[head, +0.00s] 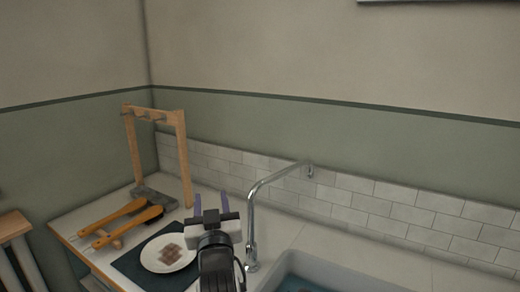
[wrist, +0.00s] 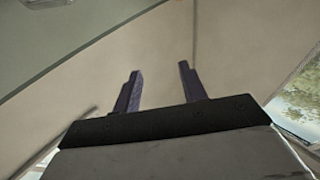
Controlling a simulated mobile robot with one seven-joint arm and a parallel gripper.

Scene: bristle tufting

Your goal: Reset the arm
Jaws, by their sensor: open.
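My gripper (head: 210,203) points upward in the head view, in front of the counter and left of the faucet. Its two purple fingers stand apart with nothing between them. In the wrist view my gripper (wrist: 160,88) is open and empty, with only wall and ceiling behind it. The lower part of my arm hides a piece of the counter and the plate's right side.
A white plate (head: 152,262) with brownish pieces (head: 170,254) lies on a dark mat (head: 131,265). Wooden-handled brushes (head: 125,227) lie left, before a wooden rack (head: 187,165) with hooks. A faucet (head: 251,222) and sink (head: 345,268) are at right.

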